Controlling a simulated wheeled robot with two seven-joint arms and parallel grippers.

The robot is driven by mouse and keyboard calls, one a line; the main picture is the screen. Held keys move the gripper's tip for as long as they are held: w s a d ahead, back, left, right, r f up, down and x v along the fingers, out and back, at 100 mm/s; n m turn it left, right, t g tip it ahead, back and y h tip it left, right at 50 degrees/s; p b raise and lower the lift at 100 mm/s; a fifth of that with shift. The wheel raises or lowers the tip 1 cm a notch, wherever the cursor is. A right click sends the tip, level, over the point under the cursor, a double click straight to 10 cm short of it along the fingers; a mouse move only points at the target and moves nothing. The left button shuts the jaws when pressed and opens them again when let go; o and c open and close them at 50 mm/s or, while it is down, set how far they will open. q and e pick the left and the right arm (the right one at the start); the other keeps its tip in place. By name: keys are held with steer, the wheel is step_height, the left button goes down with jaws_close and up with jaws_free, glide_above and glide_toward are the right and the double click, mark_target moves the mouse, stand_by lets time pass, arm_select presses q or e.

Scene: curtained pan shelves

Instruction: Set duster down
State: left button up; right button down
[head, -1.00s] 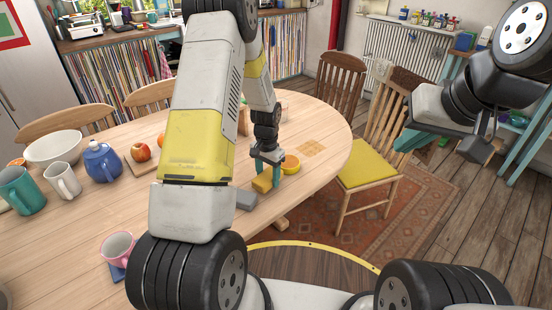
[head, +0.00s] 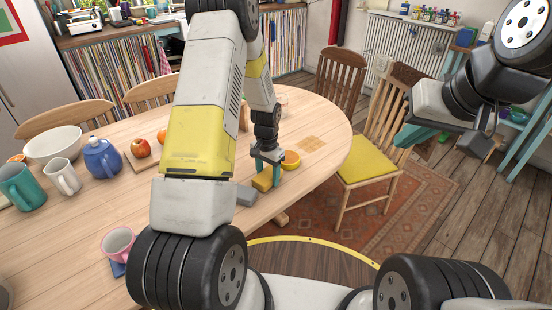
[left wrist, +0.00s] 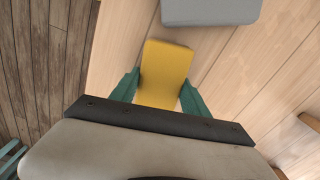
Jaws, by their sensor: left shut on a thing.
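The duster, a yellow block (head: 262,182), is between the teal fingers of my left gripper (head: 268,172), at the near right edge of the round-ended wooden table. In the left wrist view the duster (left wrist: 165,72) sticks out forward from between the fingers (left wrist: 158,95), which are shut on it. It is at or just above the tabletop; I cannot tell if it touches. My right gripper (head: 412,136) is in the air at the right, away from the table, with no object visible in it. Its finger opening is not clear.
A grey block (head: 246,196) lies close by the duster; it also shows in the left wrist view (left wrist: 210,10). An orange round thing (head: 291,160) is just behind. A pink mug (head: 118,243), blue teapot (head: 102,160) and apple (head: 140,148) stand left. A yellow-seated chair (head: 368,164) is right.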

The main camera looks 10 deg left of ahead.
arm_select(q)
steer(key=shift+f, duration=0.3)
steer(key=o, duration=1.3)
steer(key=shift+r, duration=0.1)
step_height(320, 180, up, 8)
steer(key=shift+f, duration=0.2)
jaws_close()
